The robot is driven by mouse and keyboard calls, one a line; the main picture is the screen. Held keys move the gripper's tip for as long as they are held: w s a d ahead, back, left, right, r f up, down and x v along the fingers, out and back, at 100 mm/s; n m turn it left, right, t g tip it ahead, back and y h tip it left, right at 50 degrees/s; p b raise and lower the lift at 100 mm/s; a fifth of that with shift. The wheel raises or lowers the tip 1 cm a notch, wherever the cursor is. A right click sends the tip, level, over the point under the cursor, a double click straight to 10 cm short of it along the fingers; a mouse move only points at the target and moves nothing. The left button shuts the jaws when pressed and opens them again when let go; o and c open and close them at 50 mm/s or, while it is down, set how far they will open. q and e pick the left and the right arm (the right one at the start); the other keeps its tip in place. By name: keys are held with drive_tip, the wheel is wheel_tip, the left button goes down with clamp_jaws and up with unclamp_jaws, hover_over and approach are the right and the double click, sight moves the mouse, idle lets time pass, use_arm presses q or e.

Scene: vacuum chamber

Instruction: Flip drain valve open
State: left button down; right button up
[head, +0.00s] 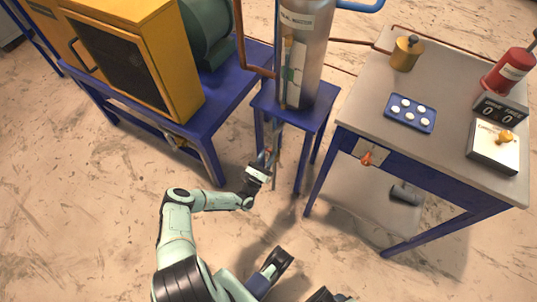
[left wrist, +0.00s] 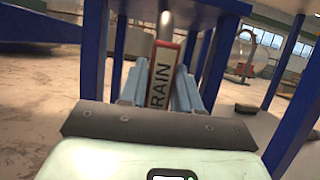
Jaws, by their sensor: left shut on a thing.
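The drain valve handle (left wrist: 162,80) is a narrow tag with a red border, its visible letters reading "RAIN", below a grey pipe in the left wrist view. In the head view a small red part of it (head: 268,153) shows under the blue stand at the gripper's tip. My left gripper (head: 266,163) reaches in from the lower left and is shut on the handle. In the left wrist view its two pale blue fingers (left wrist: 160,92) stand on either side of the handle. The handle's pivot is hidden.
The blue stand (head: 313,118) carries a steel cylinder (head: 308,60) above the valve, and its legs stand close around the gripper. A blue bench with a yellow cabinet (head: 140,60) is at left. A grey-topped table (head: 450,100) is at right. The floor in front is clear.

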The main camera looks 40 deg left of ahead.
use_arm(q)
drive_tip(key=shift+a, duration=0.1)
drive_tip(key=c, duration=0.9)
unclamp_jaws()
drive_tip(key=shift+s, duration=0.1)
drive_tip(key=p+v, duration=0.1)
drive_tip(key=v, duration=1.2)
drive_tip(key=shift+s, duration=0.2)
use_arm(e)
drive_tip(key=shift+s+a+r+g, duration=0.15)
drive_tip(key=shift+s+a+r, duration=0.15)
drive_tip(key=shift+s, duration=0.2)
drive_tip(key=shift+s+a+r+g, duration=0.15)
drive_tip(key=shift+s+r, duration=0.25)
drive_tip(key=shift+s, duration=0.05)
